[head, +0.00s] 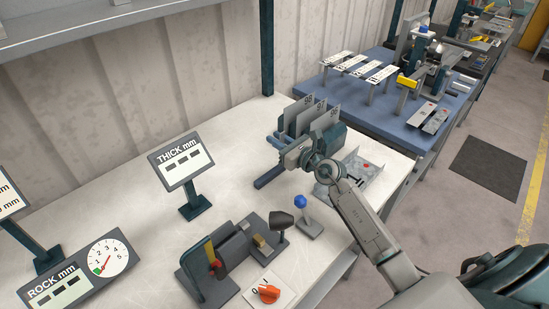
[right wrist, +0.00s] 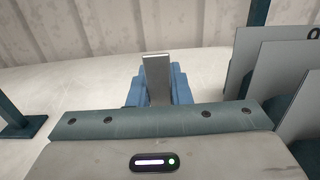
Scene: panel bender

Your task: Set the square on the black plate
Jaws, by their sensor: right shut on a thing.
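My right gripper (head: 277,142) is over the far part of the white table, beside a rack of upright grey sheets. In the right wrist view its blue fingers (right wrist: 159,88) are shut on a flat grey metal piece (right wrist: 157,75), which appears to be the square. Its lower part is hidden behind the gripper body, and the square is hard to make out in the head view. I cannot tell which surface is the black plate. My left gripper is not in view.
The sheet rack (head: 330,128) is close on the right of the gripper. The THICK display (head: 181,163) stands to the left. A blue-knobbed post (head: 300,202), a dark bending fixture (head: 215,262) and an orange knob (head: 268,293) are nearer. The table between display and rack is largely clear.

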